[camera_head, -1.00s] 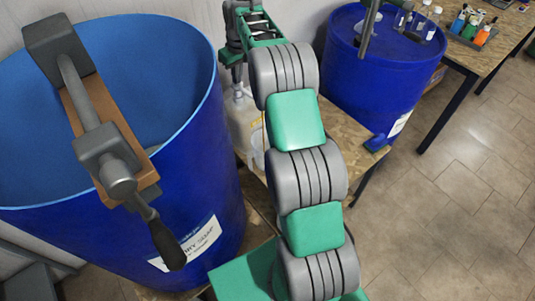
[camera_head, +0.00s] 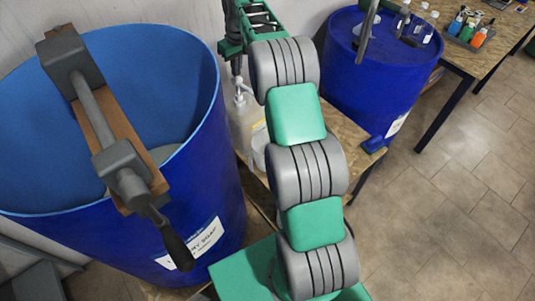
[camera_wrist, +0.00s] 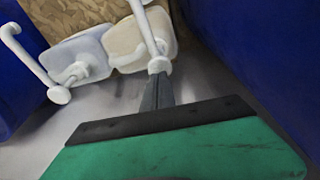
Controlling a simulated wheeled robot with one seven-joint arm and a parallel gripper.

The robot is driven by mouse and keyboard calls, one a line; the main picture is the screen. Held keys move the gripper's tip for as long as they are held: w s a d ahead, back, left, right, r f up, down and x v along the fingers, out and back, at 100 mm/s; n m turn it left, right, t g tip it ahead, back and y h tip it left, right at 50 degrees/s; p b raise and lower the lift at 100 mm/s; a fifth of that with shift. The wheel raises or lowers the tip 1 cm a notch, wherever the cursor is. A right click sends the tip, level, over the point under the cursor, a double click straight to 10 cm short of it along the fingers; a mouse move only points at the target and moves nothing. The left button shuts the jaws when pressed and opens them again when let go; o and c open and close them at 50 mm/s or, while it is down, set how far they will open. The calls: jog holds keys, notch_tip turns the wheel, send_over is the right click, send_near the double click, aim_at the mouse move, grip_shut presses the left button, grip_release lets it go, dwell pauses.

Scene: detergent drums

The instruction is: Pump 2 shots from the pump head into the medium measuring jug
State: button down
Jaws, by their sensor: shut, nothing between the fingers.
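In the wrist view, my gripper (camera_wrist: 158,82) is shut and empty. Its grey fingertips are at the round top of a white pump head (camera_wrist: 158,65); I cannot tell whether they touch. This pump stands on a cream jug (camera_wrist: 125,38). Beside it on the left is a paler jug (camera_wrist: 84,52) with its own white pump head (camera_wrist: 60,95). In the head view, a whitish jug with a pump (camera_head: 243,120) stands just under my gripper (camera_head: 237,72), left of my arm. A pale vessel (camera_head: 259,152) is partly hidden by my arm. I cannot pick out the medium measuring jug for certain.
A large open blue drum (camera_head: 205,165) with a clamp-like crank (camera_head: 128,185) stands at the left. Another blue drum (camera_head: 370,85) stands at the back right. The wooden bench top (camera_head: 345,135) lies between them. A table (camera_head: 505,40) with bottles is at the far right.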

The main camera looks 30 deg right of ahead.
aim_at(238, 80)
jog(key=shift+f+b, duration=1.75)
jog(key=shift+f, duration=1.15)
jog(key=shift+r, duration=0.1)
jog(key=shift+r+p, duration=2.2)
jog(key=shift+r, duration=0.65)
notch_tip(238, 80, up, 5)
jog(key=p, duration=0.4)
jog(key=shift+f, duration=0.1)
jog(key=shift+r, duration=0.6)
